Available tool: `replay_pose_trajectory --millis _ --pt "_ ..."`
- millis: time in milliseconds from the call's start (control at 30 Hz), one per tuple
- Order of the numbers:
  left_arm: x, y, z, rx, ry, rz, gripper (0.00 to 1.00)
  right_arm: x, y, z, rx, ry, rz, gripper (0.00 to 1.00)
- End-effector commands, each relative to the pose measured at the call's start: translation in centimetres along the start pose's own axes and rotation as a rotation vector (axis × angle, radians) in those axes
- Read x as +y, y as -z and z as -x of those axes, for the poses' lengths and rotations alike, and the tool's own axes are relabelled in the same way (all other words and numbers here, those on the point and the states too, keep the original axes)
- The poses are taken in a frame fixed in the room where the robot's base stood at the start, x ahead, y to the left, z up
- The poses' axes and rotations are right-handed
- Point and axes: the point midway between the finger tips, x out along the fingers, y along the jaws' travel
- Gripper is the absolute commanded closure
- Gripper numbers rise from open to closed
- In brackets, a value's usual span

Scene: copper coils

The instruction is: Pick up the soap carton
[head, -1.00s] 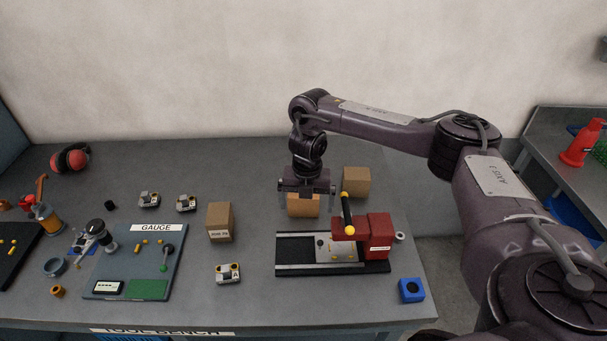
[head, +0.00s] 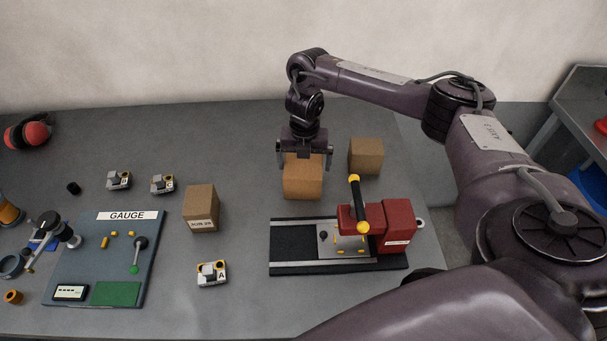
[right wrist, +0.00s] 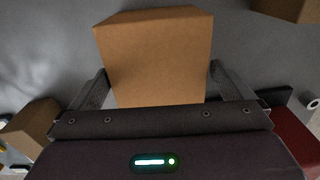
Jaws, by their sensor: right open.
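My right gripper (head: 304,168) is over this carton, pointing down, with one finger at each side and the jaws open. In the right wrist view the carton (right wrist: 155,55) sits between the two spread fingers, with a visible gap on at least the left side. The gripper body hides its near lower part. My left gripper is not in view.
A second brown carton (head: 366,155) stands close by at the right. A labelled carton (head: 201,208) stands to the left. The red fixture (head: 390,225) on its black base is just in front.

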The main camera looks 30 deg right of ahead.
Motion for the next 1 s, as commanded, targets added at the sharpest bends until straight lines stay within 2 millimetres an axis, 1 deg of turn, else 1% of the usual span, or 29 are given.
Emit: replay_pose_trajectory --millis 33,133,167,200,300,400,567,600,800,900,1000 --pt "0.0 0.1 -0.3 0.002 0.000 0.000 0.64 0.1 0.1 -0.9 0.004 0.000 0.000 0.00" --pt "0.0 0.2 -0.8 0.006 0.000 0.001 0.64 0.2 0.2 -2.6 0.005 0.001 -0.002 0.00" --pt "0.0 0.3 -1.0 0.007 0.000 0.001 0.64 0.2 0.2 -3.0 0.006 0.001 -0.001 0.00" --pt "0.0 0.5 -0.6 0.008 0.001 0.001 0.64 0.2 0.2 -3.3 0.005 0.002 -0.002 0.00" --pt "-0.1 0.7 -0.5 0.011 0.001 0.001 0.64 0.2 0.1 -4.2 0.002 0.001 0.000 0.00" --pt "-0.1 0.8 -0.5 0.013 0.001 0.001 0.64 0.2 0.1 -4.6 0.001 0.001 -0.001 0.00" --pt "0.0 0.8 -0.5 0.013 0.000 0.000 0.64 0.2 0.1 -4.7 0.000 0.000 0.000 0.00" --pt "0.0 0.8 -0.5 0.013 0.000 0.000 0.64 0.2 0.1 -4.7 0.000 0.000 0.000 0.01" --pt "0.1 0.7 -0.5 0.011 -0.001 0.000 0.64 0.2 0.1 -4.6 0.000 0.000 0.000 0.28" --pt "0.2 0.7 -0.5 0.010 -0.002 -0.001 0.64 0.2 0.0 -4.6 0.000 -0.001 0.000 0.39" --pt "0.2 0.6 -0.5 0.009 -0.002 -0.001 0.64 0.2 0.0 -4.6 0.000 -0.001 0.000 0.39"
